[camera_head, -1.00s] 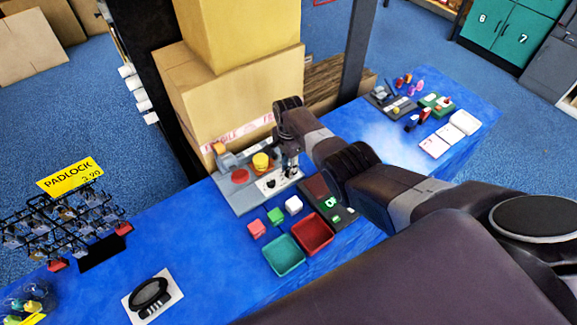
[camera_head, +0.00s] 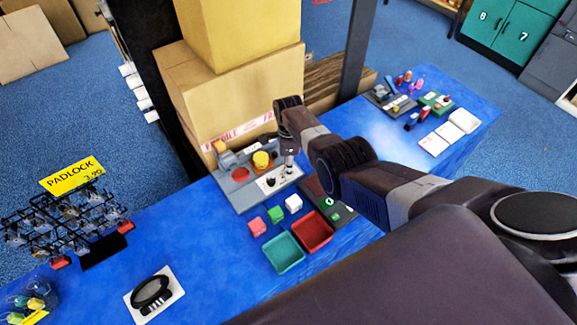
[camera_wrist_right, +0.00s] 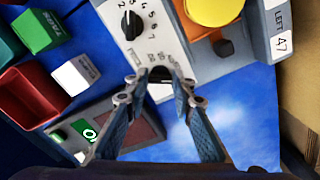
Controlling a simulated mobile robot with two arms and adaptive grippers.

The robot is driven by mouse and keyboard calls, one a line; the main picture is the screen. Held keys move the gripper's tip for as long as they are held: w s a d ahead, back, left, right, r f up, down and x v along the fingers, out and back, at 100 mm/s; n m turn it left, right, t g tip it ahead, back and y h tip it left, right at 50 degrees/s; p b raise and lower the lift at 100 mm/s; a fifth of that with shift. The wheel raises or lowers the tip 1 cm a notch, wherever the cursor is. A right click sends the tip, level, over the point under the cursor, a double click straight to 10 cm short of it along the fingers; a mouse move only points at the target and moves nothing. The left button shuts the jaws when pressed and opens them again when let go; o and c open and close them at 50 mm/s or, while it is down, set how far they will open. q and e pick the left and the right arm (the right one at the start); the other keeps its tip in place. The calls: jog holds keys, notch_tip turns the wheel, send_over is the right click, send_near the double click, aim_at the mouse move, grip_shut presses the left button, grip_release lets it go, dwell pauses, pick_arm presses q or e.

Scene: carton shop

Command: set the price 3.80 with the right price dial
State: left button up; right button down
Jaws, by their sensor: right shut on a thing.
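The price panel (camera_head: 238,194) stands on the blue table, with a red button, a yellow button and a white dial plate. In the right wrist view the dial plate (camera_wrist_right: 110,14) carries the left price dial (camera_wrist_right: 132,25), a black knob ringed by digits. The right price dial (camera_wrist_right: 161,74) is a black knob lower on the plate. My right gripper (camera_wrist_right: 159,86) is shut on it; its fingers hide part of its scale, so its setting cannot be read. In the head view my right gripper (camera_head: 289,160) comes down on the panel's right side. My left gripper is not in view.
A card terminal (camera_head: 343,213), a red tray (camera_head: 330,237), a teal tray (camera_head: 298,262) and small coloured blocks (camera_head: 275,215) lie in front of the panel. Cartons (camera_head: 222,92) stand behind it. A padlock rack (camera_head: 60,228) with a yellow sign (camera_head: 72,176) is at left.

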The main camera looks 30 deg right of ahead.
jog(key=shift+w+d+r, duration=0.1)
jog(key=shift+w, duration=0.05)
jog(key=c, duration=1.6)
grip_release()
jog(key=shift+r, duration=0.95)
notch_tip(320, 180, up, 10)
jog(key=shift+r, duration=0.1)
